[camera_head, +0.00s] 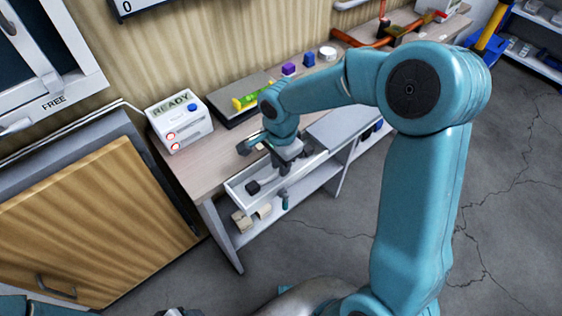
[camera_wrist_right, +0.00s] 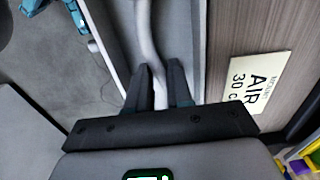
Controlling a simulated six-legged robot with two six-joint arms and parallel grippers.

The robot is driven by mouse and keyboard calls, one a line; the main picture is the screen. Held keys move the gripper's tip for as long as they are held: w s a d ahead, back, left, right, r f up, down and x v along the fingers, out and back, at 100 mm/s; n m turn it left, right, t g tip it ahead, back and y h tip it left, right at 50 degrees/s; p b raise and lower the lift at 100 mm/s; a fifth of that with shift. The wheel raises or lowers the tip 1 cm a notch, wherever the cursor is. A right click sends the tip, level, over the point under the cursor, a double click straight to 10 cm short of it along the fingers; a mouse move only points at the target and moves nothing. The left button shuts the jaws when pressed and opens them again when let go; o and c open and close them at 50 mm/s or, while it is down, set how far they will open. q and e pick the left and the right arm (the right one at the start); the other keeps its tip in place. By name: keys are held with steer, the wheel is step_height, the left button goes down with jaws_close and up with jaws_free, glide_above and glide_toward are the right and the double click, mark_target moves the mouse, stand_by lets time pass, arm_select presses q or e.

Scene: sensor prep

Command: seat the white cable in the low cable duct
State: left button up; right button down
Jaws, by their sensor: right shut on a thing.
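My right gripper (camera_head: 285,168) points down over the front of the bench. In the right wrist view its dark fingers (camera_wrist_right: 160,90) are shut on the white cable (camera_wrist_right: 145,35). The cable runs between them and away to the top of the picture, with a slight bend near the tips. It passes over a long grey channel with a pale edge (camera_wrist_right: 106,30); I cannot tell whether this is the duct, or whether the cable touches its floor. In the head view the white-sided tray (camera_head: 237,188) lies below the gripper. Only a grey piece at the bottom edge may be my left gripper.
A white READY box (camera_head: 180,122) stands on the bench left of my gripper. A dark block (camera_head: 252,187) lies in the tray. An AIR label (camera_wrist_right: 258,90) lies on the wood. Purple blocks (camera_head: 288,69) and a white round item (camera_head: 327,53) stand behind my arm.

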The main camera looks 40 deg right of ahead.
steer(key=shift+f+b, duration=0.3)
stand_by(0.5)
steer(key=c, duration=0.6)
jaws_free()
steer(key=shift+c, duration=0.2)
